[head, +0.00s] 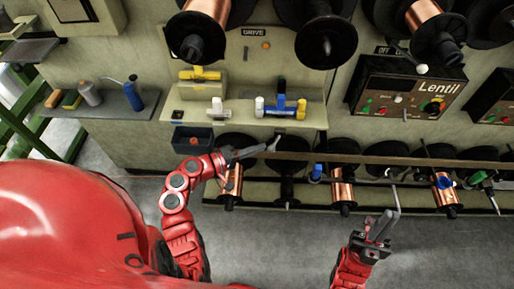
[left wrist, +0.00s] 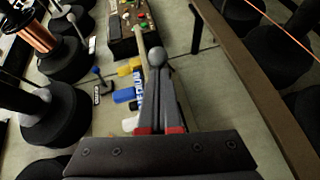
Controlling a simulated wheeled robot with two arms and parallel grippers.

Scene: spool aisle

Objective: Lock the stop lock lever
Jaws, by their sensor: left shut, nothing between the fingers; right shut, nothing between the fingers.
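My left gripper (head: 268,147) is shut and empty, reaching right in front of the lower spool row. In the left wrist view its fingers (left wrist: 158,75) come together at a grey ball-ended knob (left wrist: 158,57). The knob is at or just beyond the tips; whether they touch, I cannot tell. It may be the end of the stop lock lever, but no label for that lever is readable. My right gripper (head: 378,228) is shut and empty above the floor at lower right. A white-knobbed lever (head: 421,69) stands on the Lentil control box (head: 405,92).
Several copper and black spools line the machine above and below. A beige ledge (head: 240,114) carries blue, yellow and white fittings (head: 281,107). A long rail (head: 420,160) crosses the lower spools. Grey floor (head: 270,240) is clear in front.

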